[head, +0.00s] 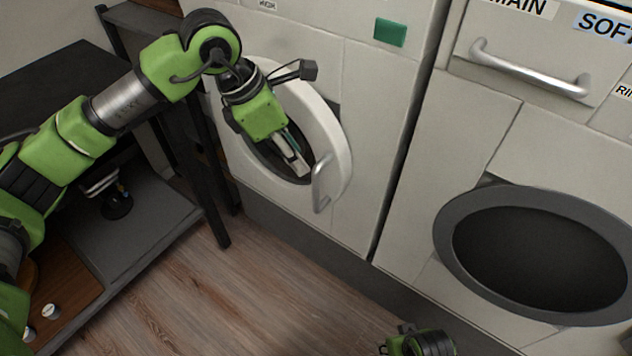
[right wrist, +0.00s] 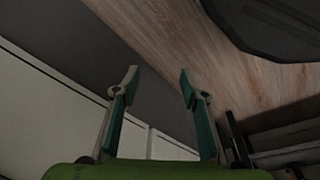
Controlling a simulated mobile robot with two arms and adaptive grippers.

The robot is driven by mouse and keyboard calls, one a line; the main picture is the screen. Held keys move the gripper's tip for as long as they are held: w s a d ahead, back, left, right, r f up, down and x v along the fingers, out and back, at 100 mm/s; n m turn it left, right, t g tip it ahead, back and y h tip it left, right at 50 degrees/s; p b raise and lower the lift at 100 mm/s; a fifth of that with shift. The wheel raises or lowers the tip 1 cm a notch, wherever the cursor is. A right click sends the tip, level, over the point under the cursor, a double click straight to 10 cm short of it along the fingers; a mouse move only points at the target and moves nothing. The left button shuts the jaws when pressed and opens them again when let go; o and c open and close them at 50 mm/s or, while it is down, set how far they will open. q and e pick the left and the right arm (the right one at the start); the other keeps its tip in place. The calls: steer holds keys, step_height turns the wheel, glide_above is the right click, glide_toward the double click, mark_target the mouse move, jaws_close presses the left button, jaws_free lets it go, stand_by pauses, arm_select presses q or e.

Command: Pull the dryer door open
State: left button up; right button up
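The dryer door (head: 341,147) is a white round ring with a dark window, in the left machine in the head view. A curved metal handle (head: 320,184) sits on its right side. The door's right rim stands out from the front panel, and a dark patch shows behind its upper right edge. My left gripper (head: 297,163) is in front of the window, left of the handle and apart from it in the picture. Its fingers overlap, so its opening is unclear. My right gripper (right wrist: 159,80) is open and empty in the right wrist view.
A washer with a grey-ringed dark window (head: 447,232) and a drawer handle (head: 528,72) stands to the right. A dark shelf unit (head: 140,243) stands at the left. Wooden floor (head: 250,300) is clear in front of the dryer.

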mark_target(316, 183)
arm_select(q)
steer(key=x, duration=1.1)
steer(key=shift+d+b, duration=0.1)
steer(key=shift+b, duration=0.3)
arm_select(e)
steer(key=r, duration=0.1)
steer(key=w+r, duration=0.1)
steer(key=r, duration=0.1)
steer(key=shift+r, duration=0.25)
steer(key=shift+s, duration=0.1)
arm_select(q)
jaws_close()
arm_select(e)
steer(key=shift+s+f, duration=0.15)
steer(key=shift+s, duration=0.1)
